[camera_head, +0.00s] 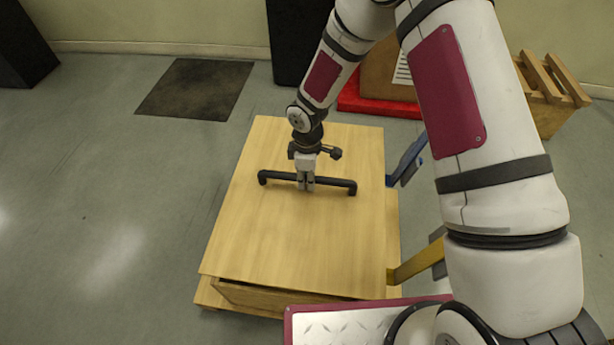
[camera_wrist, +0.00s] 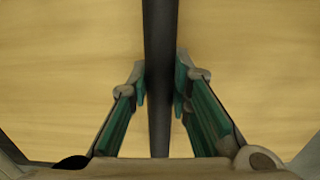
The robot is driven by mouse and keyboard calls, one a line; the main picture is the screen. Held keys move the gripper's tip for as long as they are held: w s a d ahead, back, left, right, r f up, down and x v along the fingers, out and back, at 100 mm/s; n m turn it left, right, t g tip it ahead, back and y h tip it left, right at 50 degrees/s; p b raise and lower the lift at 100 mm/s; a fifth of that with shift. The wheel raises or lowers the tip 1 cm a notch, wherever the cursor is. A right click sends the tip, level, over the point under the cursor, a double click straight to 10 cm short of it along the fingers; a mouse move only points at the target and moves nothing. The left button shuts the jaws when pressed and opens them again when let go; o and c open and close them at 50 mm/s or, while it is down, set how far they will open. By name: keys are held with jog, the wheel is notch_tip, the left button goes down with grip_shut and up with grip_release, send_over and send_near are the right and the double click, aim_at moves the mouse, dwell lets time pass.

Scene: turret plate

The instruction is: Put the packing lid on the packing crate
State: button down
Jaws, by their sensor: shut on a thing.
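The packing lid (camera_head: 300,240) is a flat light-wood panel with a black bar handle (camera_head: 338,185) across it. It lies over the packing crate (camera_head: 262,297), whose wooden front wall shows below the lid's near edge. A dark gap shows between lid and crate at the near left, so the lid looks slightly raised or not flush there. My gripper (camera_head: 305,186) is shut on the handle near its middle. In the wrist view, the fingers (camera_wrist: 160,85) hold the handle (camera_wrist: 160,40) from both sides above the lid (camera_wrist: 70,60). The crate's inside is hidden.
A blue bracket (camera_head: 408,158) and a yellow bracket (camera_head: 418,262) stand close to the crate's right side. A red platform (camera_head: 378,105) and a wooden crate (camera_head: 548,100) are behind at right. A dark mat (camera_head: 196,90) lies at back left. Floor at left is clear.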

jog(key=shift+f+b, duration=3.35)
jog(key=shift+f, duration=1.5)
jog(key=shift+f, duration=0.3)
jog(key=c, duration=1.5)
grip_release()
jog(key=shift+o, duration=0.5)
jog(key=shift+f, duration=0.1)
notch_tip(320, 180, up, 12)
jog(key=shift+r+b, duration=0.1)
jog(key=shift+b, duration=0.2)
